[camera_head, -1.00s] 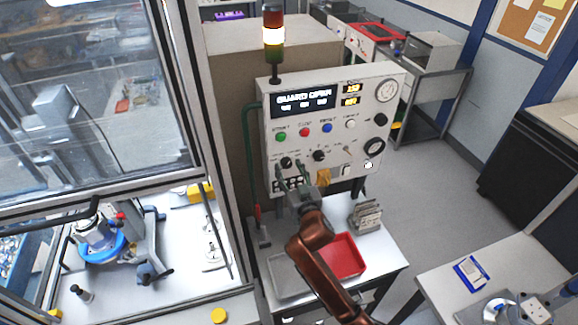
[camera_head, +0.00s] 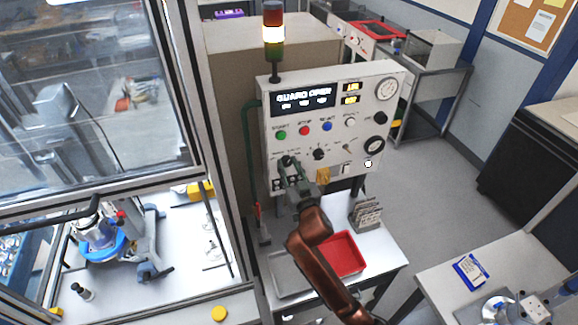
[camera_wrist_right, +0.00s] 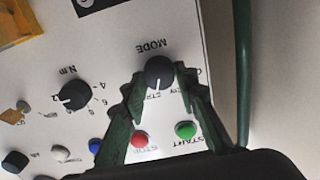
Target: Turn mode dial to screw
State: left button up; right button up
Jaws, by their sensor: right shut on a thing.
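The mode dial (camera_head: 287,161) is a black round knob on the white control panel (camera_head: 350,105), below the green button. It also shows in the right wrist view (camera_wrist_right: 159,72), under the upside-down word MODE, with its white mark pointing down in that picture. The small labels around it are partly hidden and hard to read. My right gripper (camera_head: 290,172) reaches up to the panel from below. Its green fingers are shut on the mode dial, one on each side in the right wrist view (camera_wrist_right: 159,78). My left gripper is not in view.
A second black dial marked N.m (camera_head: 319,154) sits right of the mode dial. Green (camera_head: 281,135), red (camera_head: 304,131) and blue (camera_head: 327,127) buttons are above. The display (camera_head: 303,98) reads GUARD OPEN. A red tray (camera_head: 343,255) stands on the table below.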

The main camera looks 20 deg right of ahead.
jog(key=shift+n, duration=0.3)
jog(key=n+p, duration=0.2)
jog(key=n, duration=0.1)
jog(key=shift+n, duration=0.3)
jog(key=shift+a+n+p, duration=0.15)
jog(key=shift+n+p, duration=0.8)
jog(key=shift+n, duration=1.35)
jog(key=o, duration=1.1)
jog(key=shift+o, duration=0.2)
